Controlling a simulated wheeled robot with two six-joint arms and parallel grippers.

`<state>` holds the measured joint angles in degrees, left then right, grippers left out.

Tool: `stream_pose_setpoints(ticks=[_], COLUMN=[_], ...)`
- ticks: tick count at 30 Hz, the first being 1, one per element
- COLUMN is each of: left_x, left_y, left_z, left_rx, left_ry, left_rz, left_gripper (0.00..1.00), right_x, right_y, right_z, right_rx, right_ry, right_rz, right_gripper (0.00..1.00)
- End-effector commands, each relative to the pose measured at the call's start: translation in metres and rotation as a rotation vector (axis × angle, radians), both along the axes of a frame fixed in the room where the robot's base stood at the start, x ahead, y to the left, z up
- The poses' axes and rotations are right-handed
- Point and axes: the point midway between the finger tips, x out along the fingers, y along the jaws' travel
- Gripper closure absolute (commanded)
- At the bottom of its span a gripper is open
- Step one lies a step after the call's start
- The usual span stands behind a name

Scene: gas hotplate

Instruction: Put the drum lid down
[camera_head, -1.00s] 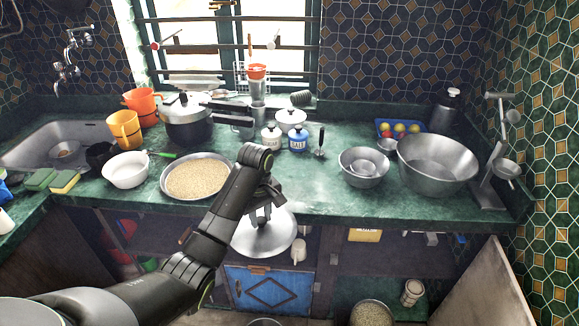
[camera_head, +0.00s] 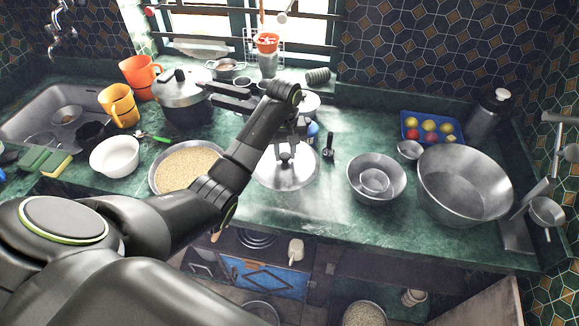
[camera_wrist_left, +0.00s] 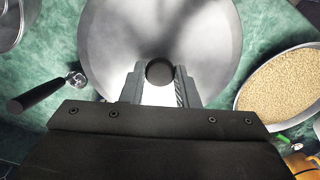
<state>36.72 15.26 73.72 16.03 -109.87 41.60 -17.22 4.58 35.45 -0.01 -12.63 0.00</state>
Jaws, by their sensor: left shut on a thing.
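The drum lid (camera_head: 302,176) is a round, shiny metal disc with a dark knob. It is level over the green countertop (camera_head: 285,215), just right of the pan of grain (camera_head: 185,170). I cannot tell whether it touches the counter. My left gripper (camera_head: 288,148) points down and is shut on the knob. In the left wrist view the knob (camera_wrist_left: 160,71) sits between the two fingers (camera_wrist_left: 160,88), with the lid (camera_wrist_left: 160,28) spread beyond. My right gripper is not in view.
Nested steel bowls (camera_head: 358,190) and a large steel basin (camera_head: 460,190) stand further right. A white bowl (camera_head: 115,156) is at the left. The counter front below the lid is clear.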

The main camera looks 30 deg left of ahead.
Motion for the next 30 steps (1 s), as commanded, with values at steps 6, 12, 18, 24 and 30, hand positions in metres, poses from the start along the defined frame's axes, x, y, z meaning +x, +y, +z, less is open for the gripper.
stream_pose_setpoints(ticks=[6,12,18,24,30], left_x=[0.000,-0.001,0.000,0.000,0.000], left_y=[0.000,-0.001,0.000,0.000,0.000], left_z=[-0.035,-0.057,-0.078,-0.079,-0.081], left_rx=[0.000,-0.001,0.001,0.001,0.001], left_ry=[0.002,0.003,0.001,-0.002,-0.001], left_rz=[0.000,-0.001,0.000,-0.001,0.000], left_gripper=[0.98,0.98,0.98,0.98,0.68], right_x=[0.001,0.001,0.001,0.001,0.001], right_y=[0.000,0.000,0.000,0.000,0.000], right_z=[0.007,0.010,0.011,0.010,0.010], right_rx=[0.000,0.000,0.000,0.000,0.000], right_ry=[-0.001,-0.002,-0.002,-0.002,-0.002], right_rz=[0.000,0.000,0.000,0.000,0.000], right_gripper=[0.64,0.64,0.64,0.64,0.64])
